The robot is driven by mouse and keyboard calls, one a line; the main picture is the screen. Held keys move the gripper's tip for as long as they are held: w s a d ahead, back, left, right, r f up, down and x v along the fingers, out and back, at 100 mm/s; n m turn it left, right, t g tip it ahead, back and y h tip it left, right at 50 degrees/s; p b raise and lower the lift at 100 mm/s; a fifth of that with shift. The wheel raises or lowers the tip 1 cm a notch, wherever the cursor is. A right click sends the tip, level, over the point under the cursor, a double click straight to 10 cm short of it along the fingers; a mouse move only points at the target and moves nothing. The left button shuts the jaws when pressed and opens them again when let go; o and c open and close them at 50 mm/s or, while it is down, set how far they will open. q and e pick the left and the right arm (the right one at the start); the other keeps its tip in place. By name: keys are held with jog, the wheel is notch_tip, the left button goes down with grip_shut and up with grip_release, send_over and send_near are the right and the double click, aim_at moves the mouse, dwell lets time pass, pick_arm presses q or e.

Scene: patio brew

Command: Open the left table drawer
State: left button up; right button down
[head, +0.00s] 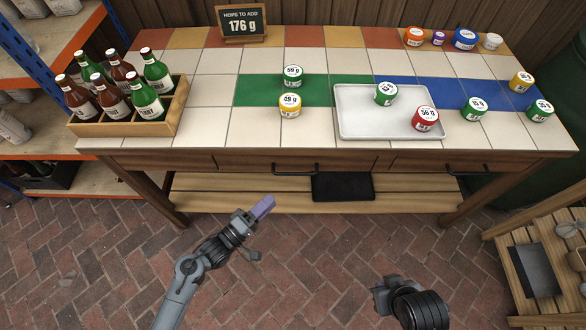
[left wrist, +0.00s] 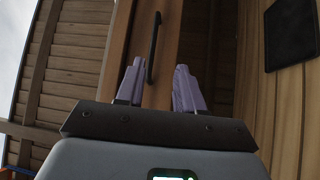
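The left table drawer (head: 245,161) is a brown wooden front under the tiled table top, and it looks shut. Its black bar handle (head: 295,172) shows below the table edge. In the left wrist view the handle (left wrist: 153,47) runs upright in the picture on the drawer front (left wrist: 118,50), ahead of and between my fingers. My left gripper (head: 264,207) is in front of and below the handle, apart from it. Its purple fingers (left wrist: 159,85) are spread with nothing between them. My right gripper (head: 383,297) is low at the front; its fingers are not clear.
The right drawer has its own handle (head: 468,171). Bottles stand in a wooden crate (head: 125,126) at the table's left. Labelled jars and a white tray (head: 360,124) are on top. A lower shelf (head: 240,192) is under the drawers. The brick floor in front is clear.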

pick_arm(q)
jog(key=r+b+x, duration=0.1)
jog(key=b+x, duration=0.3)
jog(key=x, duration=0.7)
jog(key=shift+w, duration=0.1)
grip_shut()
